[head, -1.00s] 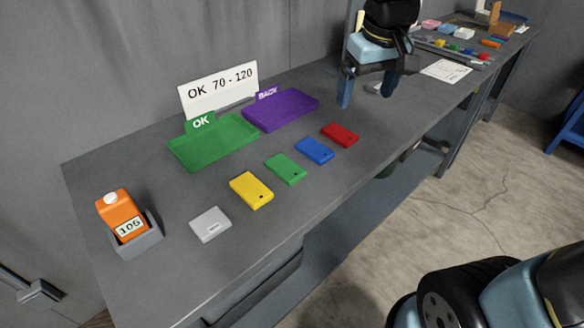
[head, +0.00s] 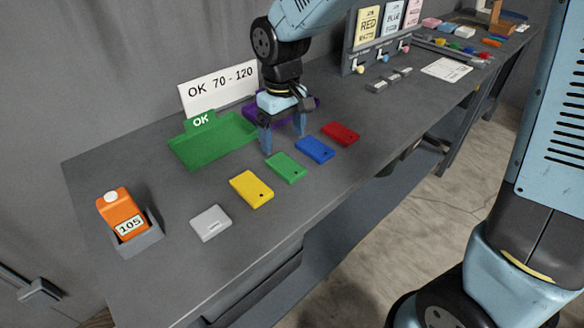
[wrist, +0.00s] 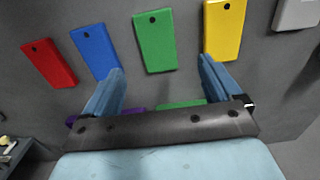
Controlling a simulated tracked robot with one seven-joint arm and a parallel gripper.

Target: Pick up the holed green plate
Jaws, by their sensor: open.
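The holed green plate (head: 287,168) lies flat on the grey bench, between the yellow plate (head: 251,189) and the blue plate (head: 315,150). It has one small dark hole near one end. In the wrist view the green plate (wrist: 155,42) is ahead of the fingertips, between their lines. My gripper (head: 283,146) is open and empty, pointing down just behind the green plate in the head view. In the wrist view my gripper (wrist: 162,78) has its left finger near the end of the blue plate and its right finger near the yellow plate.
A red plate (head: 340,134) lies beyond the blue one; a grey block (head: 210,223) lies at the near left. A green OK tray (head: 190,156) and a partly hidden purple tray (head: 252,114) sit behind. An orange device (head: 122,214) stands in a grey holder at left.

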